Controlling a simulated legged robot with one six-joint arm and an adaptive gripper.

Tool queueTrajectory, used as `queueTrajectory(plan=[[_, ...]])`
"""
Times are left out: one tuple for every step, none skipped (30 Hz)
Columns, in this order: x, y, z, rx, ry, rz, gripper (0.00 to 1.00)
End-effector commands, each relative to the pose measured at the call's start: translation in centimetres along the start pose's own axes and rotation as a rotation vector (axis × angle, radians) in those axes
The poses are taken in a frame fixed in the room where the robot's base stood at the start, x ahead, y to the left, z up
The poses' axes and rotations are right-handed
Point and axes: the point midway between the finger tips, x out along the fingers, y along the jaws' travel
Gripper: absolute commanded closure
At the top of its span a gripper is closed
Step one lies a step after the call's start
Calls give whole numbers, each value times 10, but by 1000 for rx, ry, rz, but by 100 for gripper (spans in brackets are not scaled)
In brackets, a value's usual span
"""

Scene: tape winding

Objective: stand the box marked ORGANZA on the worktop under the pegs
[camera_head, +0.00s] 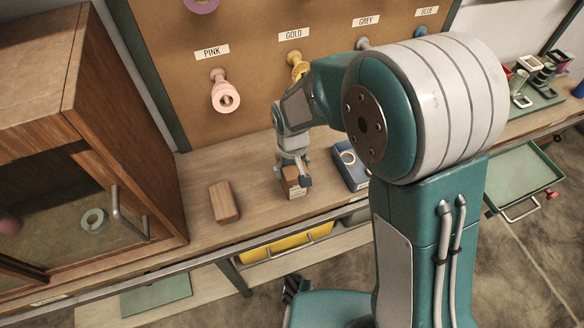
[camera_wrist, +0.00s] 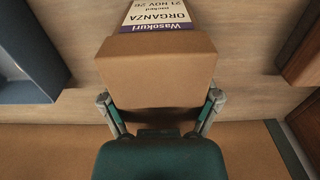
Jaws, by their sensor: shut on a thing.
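The ORGANZA box (camera_wrist: 157,62) is a brown carton with a white and purple label, and the word ORGANZA reads upside down in the wrist view. My gripper (camera_wrist: 160,108) is shut on it, one finger on each side. In the head view the box (camera_head: 293,183) is at or just above the worktop (camera_head: 255,215), below the pegboard; I cannot tell if it touches. My gripper (camera_head: 293,160) comes down on it from above. The pegs with pink (camera_head: 225,95) and gold (camera_head: 297,64) rolls are on the board behind.
A wooden block (camera_head: 223,202) lies on the worktop left of the box. A blue tray (camera_head: 351,167) is close on the right. A wooden cabinet (camera_head: 120,130) with a glass door stands at the left. A green drawer (camera_head: 520,182) is open at the right.

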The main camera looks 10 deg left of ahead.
Motion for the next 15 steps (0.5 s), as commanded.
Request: queueTrajectory(plan=[[0, 0, 0, 0, 0, 0, 75], [0, 0, 0, 0, 0, 0, 75], [0, 1, 1, 0, 0, -1, 10], [0, 1, 1, 0, 0, -1, 0], [0, 1, 1, 0, 0, -1, 0], [0, 1, 1, 0, 1, -1, 0], [0, 2, 1, 0, 1, -1, 0], [0, 2, 1, 0, 1, -1, 0], [0, 2, 1, 1, 1, -1, 0], [0, 2, 1, 1, 1, -1, 0], [0, 1, 1, 1, 1, -1, 0], [0, 1, 1, 0, 1, -1, 0], [0, 1, 1, 0, 1, -1, 0], [0, 1, 1, 0, 1, -1, 0], [0, 1, 0, 0, 0, -1, 0]])
